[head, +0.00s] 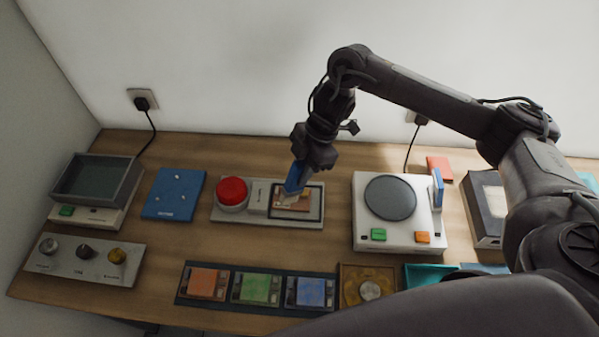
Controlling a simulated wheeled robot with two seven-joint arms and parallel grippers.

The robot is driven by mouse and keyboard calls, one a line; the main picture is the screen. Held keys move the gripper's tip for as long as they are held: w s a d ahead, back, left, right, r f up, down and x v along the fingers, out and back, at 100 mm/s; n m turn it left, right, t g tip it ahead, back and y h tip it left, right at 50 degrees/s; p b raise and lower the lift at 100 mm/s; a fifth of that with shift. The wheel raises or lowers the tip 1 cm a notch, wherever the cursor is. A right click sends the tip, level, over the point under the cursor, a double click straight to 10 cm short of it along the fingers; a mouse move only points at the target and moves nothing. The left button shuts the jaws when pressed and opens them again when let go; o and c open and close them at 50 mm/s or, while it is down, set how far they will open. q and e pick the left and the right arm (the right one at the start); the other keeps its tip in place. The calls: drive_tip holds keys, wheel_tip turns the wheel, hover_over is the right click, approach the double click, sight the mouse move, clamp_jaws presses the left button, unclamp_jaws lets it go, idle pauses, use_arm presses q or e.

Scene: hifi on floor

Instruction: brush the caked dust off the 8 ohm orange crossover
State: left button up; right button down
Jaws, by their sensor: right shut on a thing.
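My right gripper (303,163) is shut on a blue brush (294,181), tilted with its lower end down over a framed plate. In that dark frame lies a brownish-orange board (293,202) with pale patches, which looks like a crossover. The brush hides part of its upper left, and I cannot tell whether the brush touches it. The frame is on a grey station (240,214) with a red button (232,191). Another orange board (203,282) sits in a rack at the front; I cannot read which is 8 ohm. My left gripper is not in view.
The front rack also holds a green board (257,288) and a blue board (311,292). A white unit with a round grey plate (390,198) stands to the right. A blue plate (174,194), a grey bin (97,181) and a knob panel (84,259) are at the left.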

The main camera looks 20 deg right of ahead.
drive_tip(key=shift+r+p, duration=0.7)
drive_tip(key=shift+r, duration=0.5)
